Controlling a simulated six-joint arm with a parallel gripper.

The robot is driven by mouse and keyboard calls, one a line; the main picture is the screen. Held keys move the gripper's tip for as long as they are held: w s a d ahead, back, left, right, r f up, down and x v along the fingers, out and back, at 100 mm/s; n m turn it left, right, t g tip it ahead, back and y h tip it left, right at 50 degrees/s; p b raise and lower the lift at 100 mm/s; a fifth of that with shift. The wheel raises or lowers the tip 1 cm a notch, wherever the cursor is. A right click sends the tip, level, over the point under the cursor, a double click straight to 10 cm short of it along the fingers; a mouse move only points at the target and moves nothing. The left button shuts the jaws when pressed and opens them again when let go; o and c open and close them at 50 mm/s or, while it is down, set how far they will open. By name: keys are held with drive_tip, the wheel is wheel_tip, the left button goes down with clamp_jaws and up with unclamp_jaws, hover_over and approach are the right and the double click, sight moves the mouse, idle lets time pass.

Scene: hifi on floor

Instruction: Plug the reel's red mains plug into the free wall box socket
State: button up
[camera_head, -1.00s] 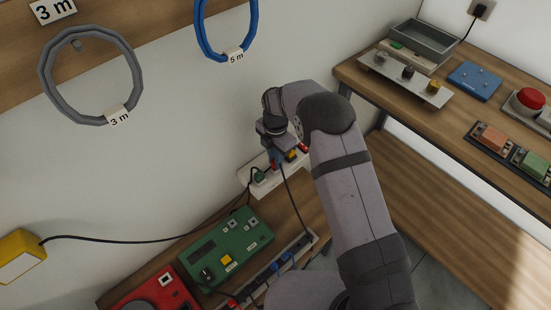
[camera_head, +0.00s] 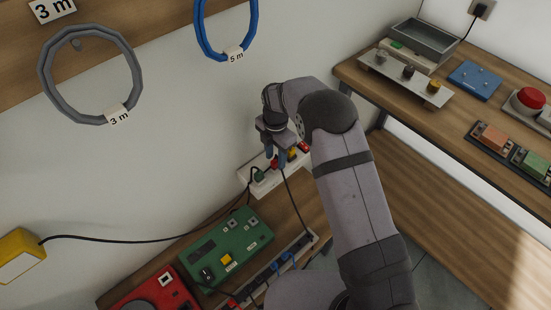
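The white wall box (camera_head: 247,185) is on the wall low in the middle, with a row of plugs in it. A green plug (camera_head: 258,175) sits at its left end, and a yellow plug (camera_head: 292,154) and a red piece (camera_head: 304,147) are at its right end. My gripper (camera_head: 276,158) is right over the box, its fingers apart. The red mains plug (camera_head: 274,163) shows at the box between the fingertips, partly hidden by them. A dark cable runs down from there. Whether the plug is fully seated cannot be seen.
A green device (camera_head: 228,247), a red device (camera_head: 152,291) and a power strip (camera_head: 262,283) lie on the low shelf below. A yellow box (camera_head: 18,256) is at left with a cable. Cable coils hang above. A workbench (camera_head: 370,92) with devices stands at right.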

wheel_tip(320, 180, up, 6)
drive_tip(key=shift+r+b, duration=0.1)
drive_tip(key=shift+b, duration=0.25)
drive_tip(key=shift+r, duration=0.1)
drive_tip(key=shift+r+p, duration=2.25)
drive_tip(key=shift+r, duration=0.15)
